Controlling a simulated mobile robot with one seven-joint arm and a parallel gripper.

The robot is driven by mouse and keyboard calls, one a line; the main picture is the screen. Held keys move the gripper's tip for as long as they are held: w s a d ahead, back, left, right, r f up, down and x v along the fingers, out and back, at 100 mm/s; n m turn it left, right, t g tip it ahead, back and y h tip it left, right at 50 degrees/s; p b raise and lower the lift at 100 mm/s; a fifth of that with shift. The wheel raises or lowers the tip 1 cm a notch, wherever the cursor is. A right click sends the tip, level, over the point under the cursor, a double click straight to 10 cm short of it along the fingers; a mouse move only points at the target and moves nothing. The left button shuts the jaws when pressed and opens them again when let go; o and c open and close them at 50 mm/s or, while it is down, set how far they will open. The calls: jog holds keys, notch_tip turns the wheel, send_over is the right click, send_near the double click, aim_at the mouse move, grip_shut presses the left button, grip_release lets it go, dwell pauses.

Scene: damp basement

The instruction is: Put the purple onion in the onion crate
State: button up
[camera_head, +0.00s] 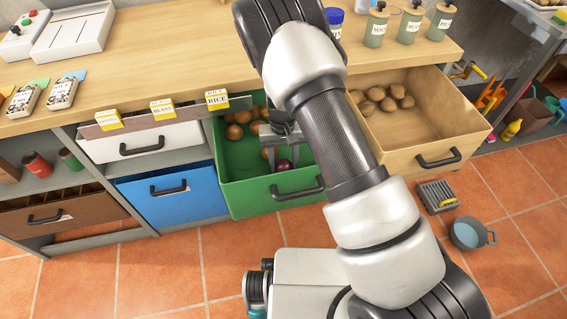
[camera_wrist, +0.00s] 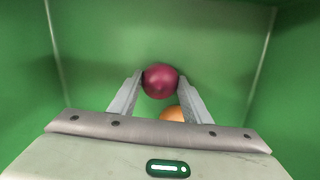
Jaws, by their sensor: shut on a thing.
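The purple onion (camera_wrist: 160,80) is round and dark magenta, between the two fingertips of my gripper (camera_wrist: 161,90) in the wrist view. My gripper is shut on it. In the head view the purple onion (camera_head: 284,165) shows as a small dark spot under my gripper, inside the pulled-out green drawer (camera_head: 240,197). Several yellow-brown onions (camera_head: 234,132) lie toward the back of this drawer. One orange-brown onion (camera_wrist: 173,113) shows below the purple one in the wrist view. My arm hides part of the drawer's right side. I see no label reading onion crate.
A pulled-out wooden drawer (camera_head: 437,139) at right holds several brown potato-like items (camera_head: 380,97). A blue drawer (camera_head: 170,193) is lower left. A grey crate (camera_head: 437,196) and a bucket (camera_head: 468,235) stand on the floor.

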jog(key=shift+r, duration=0.1)
jog(key=shift+f, duration=0.2)
jog(key=o, duration=1.1)
jog(key=shift+c, duration=0.2)
jog(key=shift+r, duration=0.1)
